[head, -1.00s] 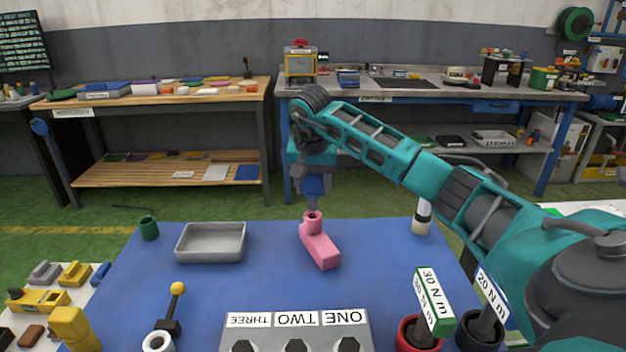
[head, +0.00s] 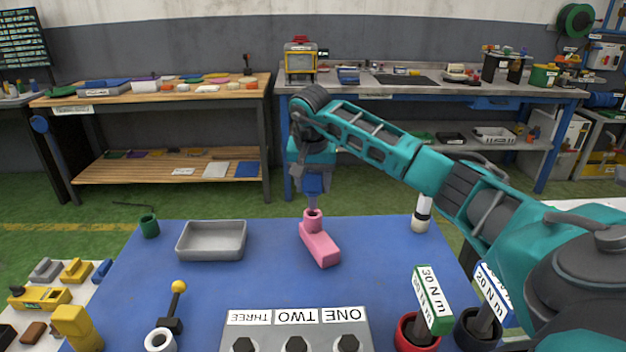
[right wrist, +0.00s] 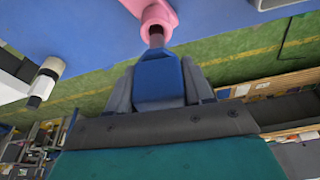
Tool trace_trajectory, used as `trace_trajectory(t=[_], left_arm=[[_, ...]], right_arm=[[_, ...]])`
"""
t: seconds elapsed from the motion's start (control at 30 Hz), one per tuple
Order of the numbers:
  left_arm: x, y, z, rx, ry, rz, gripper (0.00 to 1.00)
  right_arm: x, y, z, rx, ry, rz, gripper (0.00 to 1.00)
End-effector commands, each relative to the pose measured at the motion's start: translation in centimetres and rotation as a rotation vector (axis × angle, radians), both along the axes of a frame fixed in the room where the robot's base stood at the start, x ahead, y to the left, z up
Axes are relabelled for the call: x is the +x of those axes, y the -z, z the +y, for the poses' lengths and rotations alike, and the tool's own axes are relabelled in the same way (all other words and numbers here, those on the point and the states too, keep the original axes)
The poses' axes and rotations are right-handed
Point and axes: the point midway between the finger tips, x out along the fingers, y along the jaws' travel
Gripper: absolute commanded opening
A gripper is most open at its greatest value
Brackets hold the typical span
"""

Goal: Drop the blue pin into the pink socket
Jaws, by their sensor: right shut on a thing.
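The pink socket (head: 319,244) is a block with a round, upright collar at its far end, on the blue mat right of centre. My right gripper (head: 314,190) is above the collar, pointing down, and is shut on the blue pin (head: 313,184). The pin has a blue head and a thin grey shank. In the right wrist view the pin's blue head (right wrist: 159,80) sits between the fingers, and its shank tip meets the mouth of the pink collar (right wrist: 156,18). How deep the tip sits is hidden. My left gripper is not in view.
A white-and-black bottle (head: 421,214) stands at the right. The mat around the socket is clear.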

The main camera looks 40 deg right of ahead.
Motion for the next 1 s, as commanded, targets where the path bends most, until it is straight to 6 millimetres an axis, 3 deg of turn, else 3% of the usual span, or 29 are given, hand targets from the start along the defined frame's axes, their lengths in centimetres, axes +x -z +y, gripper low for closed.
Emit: trace_trajectory(t=[1.0], left_arm=[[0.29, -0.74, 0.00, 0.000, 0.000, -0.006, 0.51]], right_arm=[[0.02, -0.04, -0.02, 0.000, 0.001, -0.002, 0.15]])
